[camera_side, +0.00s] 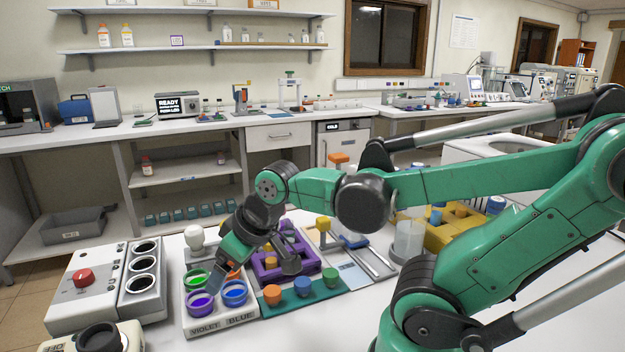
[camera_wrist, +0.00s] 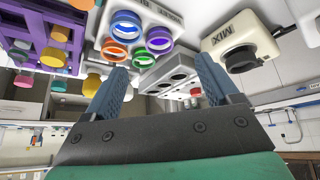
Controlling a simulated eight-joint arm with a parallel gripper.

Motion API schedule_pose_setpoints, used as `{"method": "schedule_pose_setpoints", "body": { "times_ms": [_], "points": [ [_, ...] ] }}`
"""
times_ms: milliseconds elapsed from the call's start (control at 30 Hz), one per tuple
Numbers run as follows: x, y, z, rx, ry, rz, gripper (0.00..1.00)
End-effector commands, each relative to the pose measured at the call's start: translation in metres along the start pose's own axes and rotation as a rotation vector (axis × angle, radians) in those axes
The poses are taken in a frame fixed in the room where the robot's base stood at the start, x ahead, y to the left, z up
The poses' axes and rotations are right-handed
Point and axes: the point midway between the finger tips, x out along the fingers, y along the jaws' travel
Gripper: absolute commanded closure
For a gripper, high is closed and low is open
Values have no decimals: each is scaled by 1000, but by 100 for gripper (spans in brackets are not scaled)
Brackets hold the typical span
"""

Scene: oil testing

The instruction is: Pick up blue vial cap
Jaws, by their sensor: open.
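The blue vial cap (camera_side: 302,286) sits on a green strip between an orange cap (camera_side: 272,294) and a green cap (camera_side: 330,276). I cannot make out the blue cap in the wrist view. My gripper (camera_side: 217,278) points down over the white tray of colored rings, left of the caps and apart from the blue one. In the wrist view my gripper (camera_wrist: 160,85) has its two blue fingers wide apart with nothing between them.
The white tray (camera_side: 222,324) holds green, orange, violet and blue rings. A purple rack (camera_side: 268,275) with caps stands behind the strip. A grey box with a red button (camera_side: 82,275) is at left. A yellow bin (camera_side: 455,232) is at right. Bare table lies in front of the strip.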

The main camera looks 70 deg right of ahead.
Motion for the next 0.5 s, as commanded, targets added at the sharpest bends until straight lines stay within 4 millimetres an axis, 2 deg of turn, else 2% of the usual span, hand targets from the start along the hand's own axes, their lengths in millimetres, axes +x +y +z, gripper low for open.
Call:
{"method": "schedule_pose_setpoints", "body": {
  "times_ms": [100, 300, 400, 500],
  "points": [
    [10, 42, 8, 45, -148, 56, 18],
    [22, 104, 42, 120, -402, 59, 18],
    [24, 122, 58, 149, -481, 36, 18],
    [25, 130, 67, 165, -523, 17, 18]
  ]
}}
